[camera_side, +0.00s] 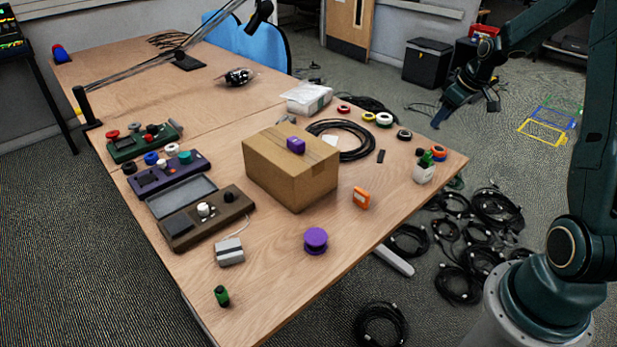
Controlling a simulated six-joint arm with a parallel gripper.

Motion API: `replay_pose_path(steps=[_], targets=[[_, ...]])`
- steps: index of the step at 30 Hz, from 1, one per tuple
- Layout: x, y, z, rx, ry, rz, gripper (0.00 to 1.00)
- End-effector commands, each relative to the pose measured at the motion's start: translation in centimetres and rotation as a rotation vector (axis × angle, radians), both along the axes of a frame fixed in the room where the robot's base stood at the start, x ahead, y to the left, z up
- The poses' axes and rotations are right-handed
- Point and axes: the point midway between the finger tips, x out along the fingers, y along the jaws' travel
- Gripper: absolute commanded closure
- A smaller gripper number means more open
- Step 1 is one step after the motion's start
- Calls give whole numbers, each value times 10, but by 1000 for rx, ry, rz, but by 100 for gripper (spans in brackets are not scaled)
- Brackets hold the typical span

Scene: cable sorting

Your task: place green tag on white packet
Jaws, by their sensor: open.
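A small green piece with a dark end (222,296) lies at the near left end of the table; it is the likeliest green tag, but I cannot make out its exact shape. A white packet (307,97), wrapped in clear plastic, lies at the back of the table behind the cardboard box. My gripper (466,110) is open and empty at the upper right, past the table's right edge and well apart from both. A small white container (424,173) with green and black bits at its top stands near the right edge.
The cardboard box (290,182) stands mid-table with a purple block (296,145) on top. An orange piece (361,198), a purple spool (316,241) and a grey-white block (229,252) lie around it. A black cable coil (352,154) lies behind. The near table end is mostly clear.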

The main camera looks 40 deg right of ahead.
Motion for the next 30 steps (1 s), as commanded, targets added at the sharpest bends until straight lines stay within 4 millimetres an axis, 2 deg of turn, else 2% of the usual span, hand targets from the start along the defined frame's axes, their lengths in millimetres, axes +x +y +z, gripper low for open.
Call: replay_pose_path(steps=[1, 6, 14, 21, 30], targets=[[3, 15, 14, -9, -3, 8, 57], [1, 65, 51, -22, 1, 15, 57], [-18, 139, 98, -38, -7, 20, 57], [-52, 200, 129, -43, -24, 18, 57], [-108, 260, 150, -35, -59, 10, 57]])
